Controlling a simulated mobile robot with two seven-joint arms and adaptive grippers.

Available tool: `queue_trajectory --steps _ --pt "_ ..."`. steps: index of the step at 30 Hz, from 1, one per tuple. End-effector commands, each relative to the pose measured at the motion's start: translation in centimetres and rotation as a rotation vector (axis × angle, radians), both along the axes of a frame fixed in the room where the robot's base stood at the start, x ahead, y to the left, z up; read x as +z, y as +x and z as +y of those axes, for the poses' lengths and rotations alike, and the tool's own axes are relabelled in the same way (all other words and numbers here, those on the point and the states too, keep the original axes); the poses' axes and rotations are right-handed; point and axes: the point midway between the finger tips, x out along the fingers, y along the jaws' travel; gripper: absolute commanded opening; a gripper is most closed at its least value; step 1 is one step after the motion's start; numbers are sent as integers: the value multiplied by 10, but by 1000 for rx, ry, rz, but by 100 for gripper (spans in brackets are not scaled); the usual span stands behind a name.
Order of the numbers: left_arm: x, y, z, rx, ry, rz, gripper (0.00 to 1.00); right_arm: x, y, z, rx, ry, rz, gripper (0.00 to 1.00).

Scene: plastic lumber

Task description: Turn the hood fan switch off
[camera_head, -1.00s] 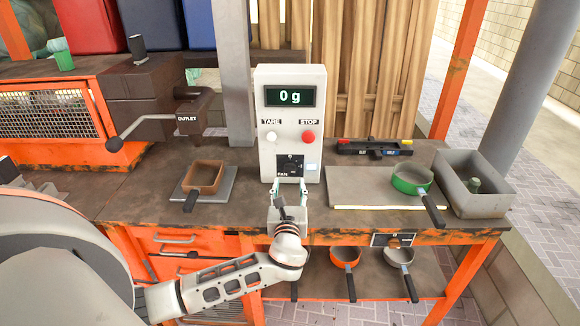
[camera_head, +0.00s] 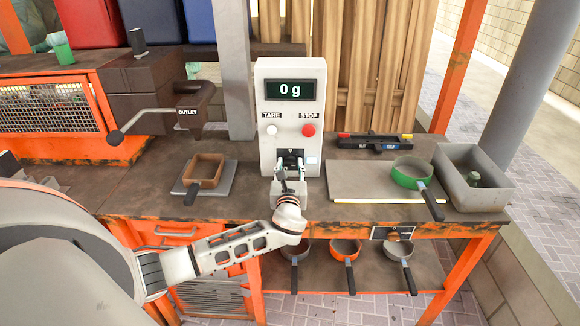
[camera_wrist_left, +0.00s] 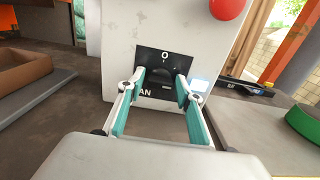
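The hood fan switch (camera_wrist_left: 163,72) is a black panel low on the front of a white control box (camera_head: 264,100). Its upper edge carries an "O" mark and part of the word "FAN" shows below. In the head view the switch (camera_head: 291,157) is partly behind my left gripper (camera_head: 289,172). My left gripper is open, its two teal-padded fingers (camera_wrist_left: 158,98) spread to either side of the switch, tips close to the panel. Nothing is between the fingers in the wrist view. Whether the tips touch the panel I cannot tell. My right gripper is not in view.
A red stop button (camera_head: 308,130) and a white tare button (camera_head: 271,130) sit above the switch. A brown pan (camera_head: 205,170) on a scale plate stands left. A green pan (camera_head: 411,172) and a grey bin (camera_head: 472,178) stand right.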

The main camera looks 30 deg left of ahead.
Motion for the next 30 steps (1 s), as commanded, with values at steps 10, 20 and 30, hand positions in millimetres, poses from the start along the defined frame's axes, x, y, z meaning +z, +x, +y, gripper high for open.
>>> queue_trajectory --steps 10,20,30 --pt "0 0 0 1 -7 -4 5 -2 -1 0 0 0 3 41" --pt "-2 -1 0 0 -122 -73 5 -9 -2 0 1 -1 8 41" --pt "-3 -1 1 1 -380 -232 5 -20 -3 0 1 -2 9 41"
